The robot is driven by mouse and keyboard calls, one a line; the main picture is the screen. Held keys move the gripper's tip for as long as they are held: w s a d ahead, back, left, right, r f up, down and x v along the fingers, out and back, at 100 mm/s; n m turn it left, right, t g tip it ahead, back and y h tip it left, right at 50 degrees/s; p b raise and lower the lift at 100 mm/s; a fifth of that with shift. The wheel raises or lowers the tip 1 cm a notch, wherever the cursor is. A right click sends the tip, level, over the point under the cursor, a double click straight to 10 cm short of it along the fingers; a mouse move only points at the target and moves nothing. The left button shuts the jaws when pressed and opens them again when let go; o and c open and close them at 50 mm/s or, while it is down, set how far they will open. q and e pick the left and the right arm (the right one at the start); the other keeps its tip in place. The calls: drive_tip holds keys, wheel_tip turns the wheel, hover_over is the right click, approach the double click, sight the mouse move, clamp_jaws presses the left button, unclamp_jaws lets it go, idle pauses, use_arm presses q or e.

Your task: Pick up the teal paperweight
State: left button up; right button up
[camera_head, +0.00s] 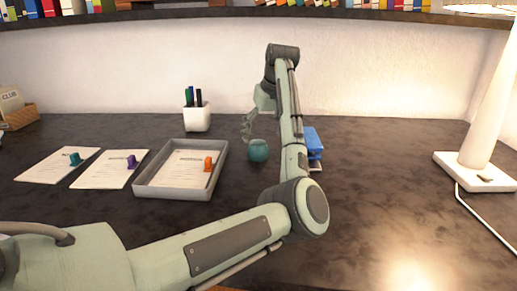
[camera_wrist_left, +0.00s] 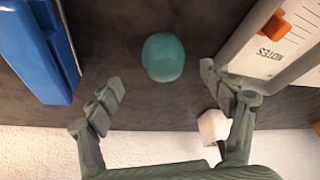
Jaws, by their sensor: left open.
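The teal paperweight (camera_head: 258,151) is a small rounded piece standing on the dark desk, between the grey tray and a blue object. In the left wrist view the paperweight (camera_wrist_left: 163,57) lies beyond the fingertips, roughly centred between them. My left gripper (camera_head: 246,128) is above and behind the paperweight in the head view. Its two fingers (camera_wrist_left: 158,82) are spread wide, with nothing between them, and do not appear to touch the paperweight. My right gripper is not in view.
A grey tray (camera_head: 141,190) holding a paper and an orange item is left of the paperweight. A blue object (camera_head: 314,143) stands close on its right. A white pen cup (camera_head: 197,118) is behind.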

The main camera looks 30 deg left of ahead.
sight(260, 143)
use_arm(q)
drive_tip(key=x, duration=0.4)
drive_tip(key=shift+s+a+f, duration=0.2)
drive_tip(key=shift+s+f, duration=0.05)
drive_tip(key=shift+f, duration=0.15)
drive_tip(key=shift+w+a+f, duration=0.15)
drive_tip(key=shift+f, duration=0.25)
drive_tip(key=c, duration=1.4)
drive_tip(key=shift+r, duration=0.1)
drive_tip(key=c, duration=0.3)
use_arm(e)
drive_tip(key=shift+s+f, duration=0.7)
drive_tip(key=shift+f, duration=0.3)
